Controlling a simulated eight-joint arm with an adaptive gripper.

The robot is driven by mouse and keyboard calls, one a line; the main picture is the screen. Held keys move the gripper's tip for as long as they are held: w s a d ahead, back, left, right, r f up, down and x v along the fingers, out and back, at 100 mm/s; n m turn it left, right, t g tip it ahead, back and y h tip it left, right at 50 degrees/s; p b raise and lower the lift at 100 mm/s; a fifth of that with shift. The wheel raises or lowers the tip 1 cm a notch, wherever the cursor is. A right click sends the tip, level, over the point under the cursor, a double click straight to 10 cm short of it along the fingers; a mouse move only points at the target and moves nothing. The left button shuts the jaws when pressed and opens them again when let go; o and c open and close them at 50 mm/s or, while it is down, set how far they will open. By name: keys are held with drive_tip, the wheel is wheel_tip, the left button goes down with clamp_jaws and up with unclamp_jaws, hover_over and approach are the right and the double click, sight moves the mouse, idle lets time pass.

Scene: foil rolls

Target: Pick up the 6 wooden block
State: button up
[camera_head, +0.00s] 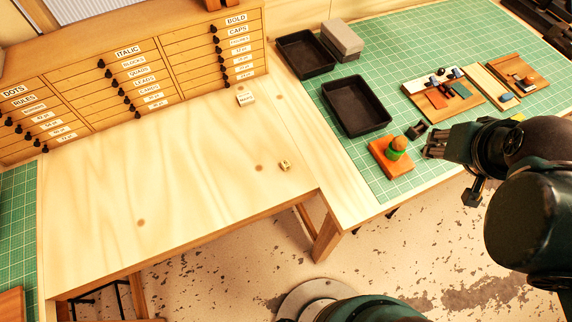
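A small wooden block (285,165) lies on the pale wooden table top, near its right front part. It has a dark mark on its face, too small to read surely as a 6. A larger pale block (245,97) with small lettering lies farther back, near the drawer cabinet. My gripper (436,148) is at the right, over the edge of the green mat and well to the right of the small block. Its fingers look spread apart, with nothing visible between them.
A wooden drawer cabinet (140,85) with labels stands along the back. The middle of the pale table (190,170) is clear.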

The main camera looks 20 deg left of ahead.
drive_tip(key=w+a+f+n+g+y, duration=0.1)
drive_tip(key=w+a+f+n+g, duration=0.2)
drive_tip(key=a, duration=0.8)
drive_tip(key=n+g+h+b, duration=0.1)
drive_tip(key=n+g+b, duration=0.25)
drive_tip(key=n, duration=0.35)
hover_over(286, 163)
wheel_tip(286, 163, down, 18)
drive_tip(key=shift+d+r+p, duration=0.1)
drive_tip(key=shift+p, duration=0.2)
drive_tip(key=shift+s, duration=0.15)
drive_tip(key=shift+f, duration=0.3)
drive_tip(key=shift+f, duration=1.15)
drive_tip(key=shift+f, duration=2.6)
